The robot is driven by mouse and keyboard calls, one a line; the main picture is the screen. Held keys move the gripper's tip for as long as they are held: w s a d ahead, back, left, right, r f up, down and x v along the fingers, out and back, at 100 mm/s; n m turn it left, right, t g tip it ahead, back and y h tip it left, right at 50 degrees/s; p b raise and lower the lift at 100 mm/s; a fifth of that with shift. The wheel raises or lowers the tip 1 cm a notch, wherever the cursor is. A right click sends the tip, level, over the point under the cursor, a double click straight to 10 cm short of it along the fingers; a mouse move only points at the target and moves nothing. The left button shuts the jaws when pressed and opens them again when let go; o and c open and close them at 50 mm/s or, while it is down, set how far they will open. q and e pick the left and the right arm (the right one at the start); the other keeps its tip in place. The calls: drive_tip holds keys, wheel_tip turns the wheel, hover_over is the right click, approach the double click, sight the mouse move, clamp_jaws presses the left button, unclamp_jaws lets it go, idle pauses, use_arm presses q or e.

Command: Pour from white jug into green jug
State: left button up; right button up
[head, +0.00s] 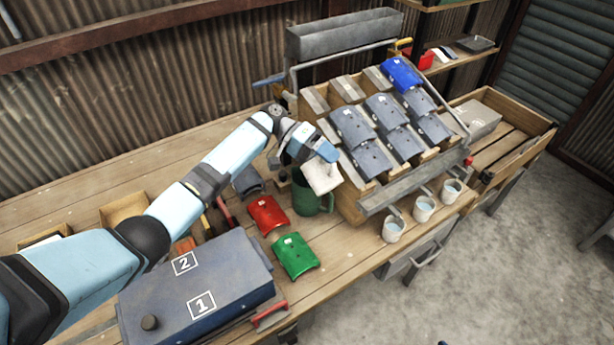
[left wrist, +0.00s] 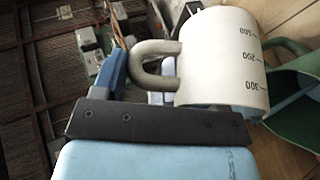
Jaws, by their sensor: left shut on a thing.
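The white jug (head: 322,177) is tilted above the green jug (head: 306,200), which stands on the bench. In the left wrist view the white jug (left wrist: 228,62) shows printed volume marks and a grey handle (left wrist: 152,62). My left gripper (head: 318,150) is shut on the white jug, apparently at its handle. The green jug (left wrist: 298,100) is at the right of the wrist view, close beside the white jug's rim, with its open mouth showing. Whether liquid is flowing cannot be seen. My right gripper is not in view.
A red piece (head: 267,215) and a green piece (head: 296,256) lie near the green jug. A blue box (head: 215,275) stands in front. A sloped rack (head: 345,208) with grey and blue pieces is on the right, with white cups (head: 423,208) along its front.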

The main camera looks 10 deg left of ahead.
sight(318, 157)
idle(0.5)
use_arm(q)
drive_tip(key=shift+w+a+f+g+h+b, duration=0.1)
drive_tip(key=shift+w+a+g+h+b, duration=0.25)
drive_tip(key=shift+h+b, duration=0.25)
idle(0.6)
drive_tip(key=shift+w+a+f+n+h+b, duration=0.2)
drive_tip(key=shift+a+n+h+b, duration=0.15)
drive_tip(key=shift+b, duration=0.35)
drive_tip(key=shift+d+r, duration=0.1)
drive_tip(key=shift+w+g, duration=0.1)
drive_tip(key=shift+g, duration=0.15)
drive_tip(key=shift+w+a+f+h+b, duration=0.15)
drive_tip(key=shift+a+f+h+b, duration=0.15)
drive_tip(key=shift+h+b, duration=0.25)
drive_tip(key=shift+w+a+f+n+g+b, duration=0.15)
drive_tip(key=shift+n+g+b, duration=0.15)
drive_tip(key=shift+b, duration=0.15)
idle(0.4)
